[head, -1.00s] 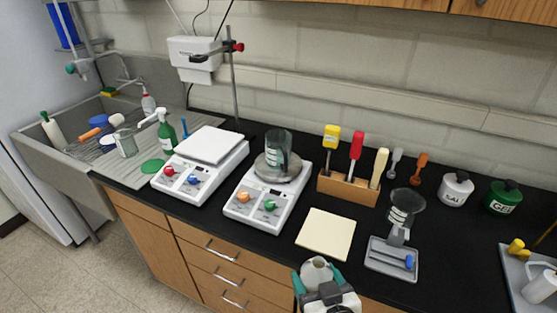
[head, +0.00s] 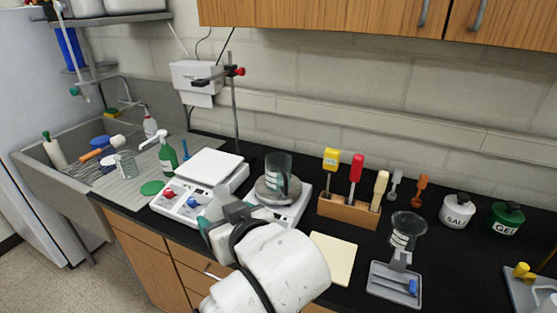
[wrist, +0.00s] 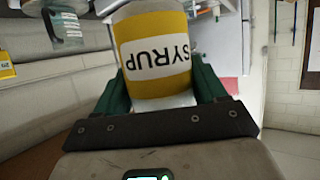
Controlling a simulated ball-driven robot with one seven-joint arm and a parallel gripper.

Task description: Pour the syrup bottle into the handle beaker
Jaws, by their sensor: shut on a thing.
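The syrup bottle (wrist: 158,52), with a yellow label reading SYRUP upside down in the picture, is between the green fingers of my gripper (wrist: 160,85) in the wrist view. In the head view my gripper (head: 218,216) is in front of the two white hot plates, left of the handle beaker, and my arm hides much of it. The bottle's pale part (head: 217,204) just shows there. The handle beaker (head: 278,173), dark clear glass, stands upright on the right hot plate. A glass vessel that looks like it shows at top left in the wrist view (wrist: 66,27).
The left hot plate (head: 205,168) stands beside the right one, with a clamp stand (head: 234,120) behind. A wooden tool rack (head: 348,211), a cream pad (head: 335,257) and a glass funnel vessel (head: 408,228) on a stand are to the right. The sink (head: 60,180) is far left.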

